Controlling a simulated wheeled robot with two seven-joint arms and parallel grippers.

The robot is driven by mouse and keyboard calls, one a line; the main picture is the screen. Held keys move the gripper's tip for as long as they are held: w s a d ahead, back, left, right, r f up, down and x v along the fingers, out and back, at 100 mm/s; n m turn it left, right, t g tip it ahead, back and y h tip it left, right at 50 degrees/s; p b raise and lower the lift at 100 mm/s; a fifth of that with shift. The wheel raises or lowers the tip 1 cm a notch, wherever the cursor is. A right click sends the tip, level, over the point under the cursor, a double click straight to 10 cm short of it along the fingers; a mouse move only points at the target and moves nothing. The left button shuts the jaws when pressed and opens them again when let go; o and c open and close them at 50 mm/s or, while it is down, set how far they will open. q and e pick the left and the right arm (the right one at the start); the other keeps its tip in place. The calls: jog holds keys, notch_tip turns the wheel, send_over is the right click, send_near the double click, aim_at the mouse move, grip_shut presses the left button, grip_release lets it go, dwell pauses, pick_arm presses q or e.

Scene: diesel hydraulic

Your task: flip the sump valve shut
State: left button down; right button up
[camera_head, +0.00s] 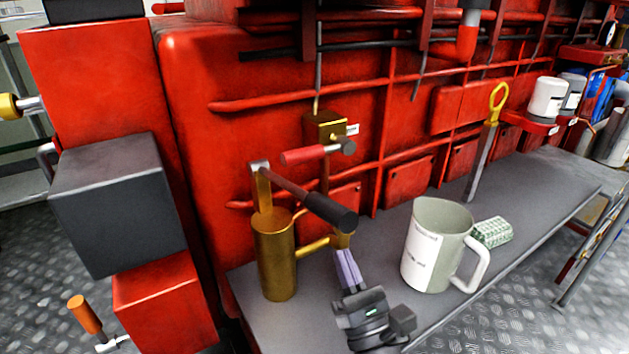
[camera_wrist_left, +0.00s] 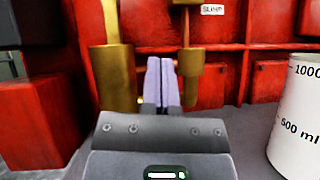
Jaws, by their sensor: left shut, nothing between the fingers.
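The sump valve is a brass block (camera_head: 325,126) on the red engine wall, with a small white label beside it. Its lever has a red sleeve (camera_head: 303,155) and lies roughly level, pointing left. In the left wrist view the label reading SUMP (camera_wrist_left: 212,9) shows at the top edge; the lever is out of that view. My left gripper (camera_head: 345,258) is shut and empty, its pale purple fingers (camera_wrist_left: 159,82) together. It is below the valve, close to the brass hand pump's spout; I cannot tell whether it touches. My right gripper is not in view.
The brass hand pump (camera_head: 275,258) stands left of my gripper, its black-gripped handle (camera_head: 330,212) reaching across below the valve lever. A white measuring jug (camera_head: 435,245) stands right on the grey shelf (camera_head: 535,190). A yellow-ringed dipstick (camera_head: 484,150) stands behind the jug.

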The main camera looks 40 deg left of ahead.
aim_at(309, 148)
pick_arm(q)
jog(key=n+g, duration=0.1)
jog(key=n+g+y, duration=0.1)
jog(key=n, duration=0.1)
jog(key=shift+s+a+r+g, duration=0.15)
jog(key=shift+s+a+g, duration=0.15)
jog(key=shift+g, duration=0.1)
jog(key=w+a+r, duration=0.3)
jog(key=a+r, duration=0.5)
jog(key=r, duration=0.1)
jog(key=shift+w+a+r+p, duration=0.15)
jog(key=shift+w+r+p, duration=0.1)
jog(key=shift+w+p, duration=0.2)
